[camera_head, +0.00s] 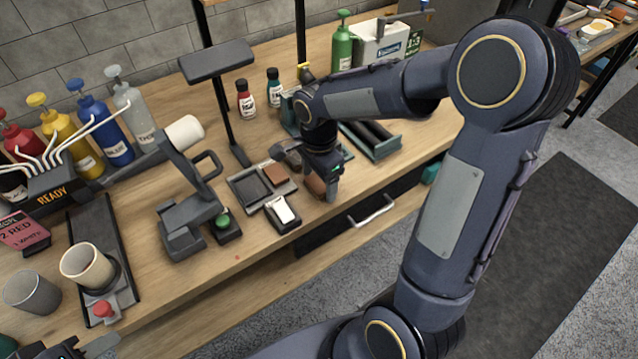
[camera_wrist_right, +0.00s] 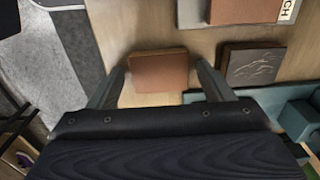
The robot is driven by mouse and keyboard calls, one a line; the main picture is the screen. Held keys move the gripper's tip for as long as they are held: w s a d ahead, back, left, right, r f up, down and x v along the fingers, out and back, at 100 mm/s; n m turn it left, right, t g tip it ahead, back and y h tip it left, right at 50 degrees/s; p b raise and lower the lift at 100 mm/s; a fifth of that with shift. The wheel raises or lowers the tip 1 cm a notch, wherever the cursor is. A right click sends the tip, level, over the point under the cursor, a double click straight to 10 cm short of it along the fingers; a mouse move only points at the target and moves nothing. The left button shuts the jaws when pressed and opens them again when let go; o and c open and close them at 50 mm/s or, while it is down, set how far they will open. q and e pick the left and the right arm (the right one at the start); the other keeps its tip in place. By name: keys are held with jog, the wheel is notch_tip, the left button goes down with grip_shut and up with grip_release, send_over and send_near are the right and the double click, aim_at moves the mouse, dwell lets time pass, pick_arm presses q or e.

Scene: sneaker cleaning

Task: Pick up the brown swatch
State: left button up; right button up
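A brown swatch (camera_wrist_right: 160,72) lies flat on the wooden table in the right wrist view. It sits between the two spread fingers of my right gripper (camera_wrist_right: 160,80), with a gap on each side. In the head view the swatch (camera_head: 314,185) is partly hidden by the right gripper (camera_head: 328,188), which points down just over it near the table's front edge. My left gripper (camera_head: 82,348) is cut off by the bottom left of the head view; its opening does not show clearly.
A tray (camera_head: 249,189) holding a reddish-brown piece (camera_head: 275,174) stands left of the right gripper. A dark swatch (camera_wrist_right: 253,65) lies close to the right finger. A teal rack (camera_head: 372,143) is behind. A cup (camera_head: 87,265) and bottles stand at left.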

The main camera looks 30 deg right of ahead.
jog(key=c, duration=0.9)
jog(key=shift+o, duration=0.2)
jog(key=shift+r, duration=0.1)
